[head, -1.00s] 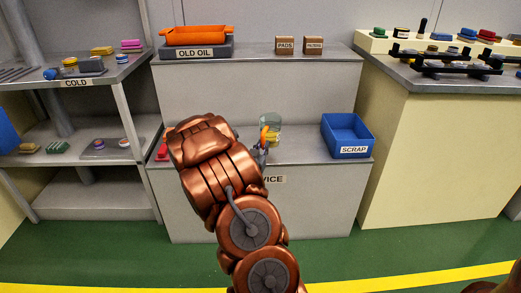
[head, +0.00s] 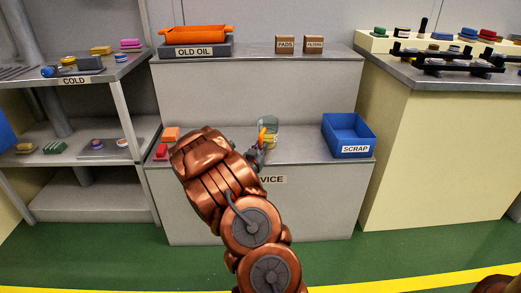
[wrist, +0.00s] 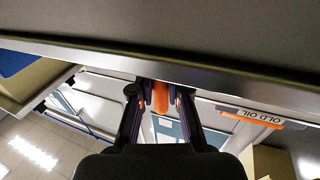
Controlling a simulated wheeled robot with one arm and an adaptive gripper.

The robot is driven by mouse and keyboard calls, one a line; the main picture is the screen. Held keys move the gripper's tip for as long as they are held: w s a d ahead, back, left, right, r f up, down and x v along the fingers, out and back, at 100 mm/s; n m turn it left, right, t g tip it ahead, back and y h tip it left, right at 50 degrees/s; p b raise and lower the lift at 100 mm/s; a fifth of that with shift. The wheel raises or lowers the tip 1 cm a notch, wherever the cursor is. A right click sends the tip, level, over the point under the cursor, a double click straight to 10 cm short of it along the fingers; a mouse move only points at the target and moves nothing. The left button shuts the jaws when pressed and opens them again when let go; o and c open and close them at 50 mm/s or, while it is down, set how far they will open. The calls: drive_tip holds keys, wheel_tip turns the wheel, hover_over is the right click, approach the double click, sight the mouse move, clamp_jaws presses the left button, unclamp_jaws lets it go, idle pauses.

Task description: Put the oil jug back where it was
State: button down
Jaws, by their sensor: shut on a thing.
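The oil jug (head: 270,128) is a clear, greenish vessel with an orange handle, over the lower step of the grey service bench. My gripper (head: 261,143) is at its near left side, shut on the orange handle. In the wrist view the handle (wrist: 161,97) shows between the two dark fingers. My arm and gripper hide part of the jug's lower left side. I cannot tell whether its base touches the step.
A blue SCRAP bin (head: 348,136) stands to the right on the same step. Small orange (head: 171,133) and red (head: 161,152) items lie at its left end. An orange tray (head: 195,34) sits on the OLD OIL stand (head: 204,48) above. The step between jug and bin is clear.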

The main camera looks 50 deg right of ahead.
drive_tip(key=c, duration=1.2)
unclamp_jaws()
drive_tip(key=shift+o, duration=0.2)
